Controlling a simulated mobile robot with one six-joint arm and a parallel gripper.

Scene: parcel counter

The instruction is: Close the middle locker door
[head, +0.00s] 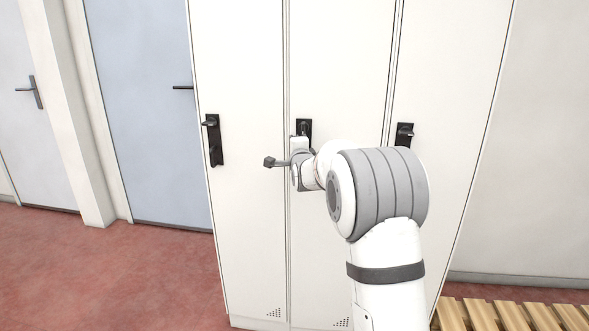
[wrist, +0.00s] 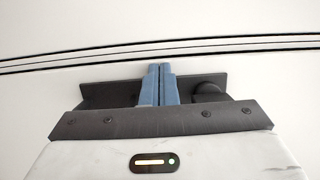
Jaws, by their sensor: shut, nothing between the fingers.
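The middle locker door (head: 337,60) is a tall white panel, and it looks flush with the doors on either side. Its black handle plate (head: 304,126) shows just above my wrist in the head view; its lower part is hidden by my arm. In the wrist view my gripper (wrist: 160,70) has its two blue-grey fingers together, with nothing between them. They point at the dark handle plate (wrist: 100,92) and overlap it in the picture; I cannot tell whether they touch it. The fingers are hidden in the head view.
The left locker door (head: 240,60) and right locker door (head: 450,60) look shut, each with a black handle. A blue-grey room door (head: 150,80) stands to the left. A slatted wooden bench (head: 510,315) is at the lower right. The red floor (head: 110,280) at left is clear.

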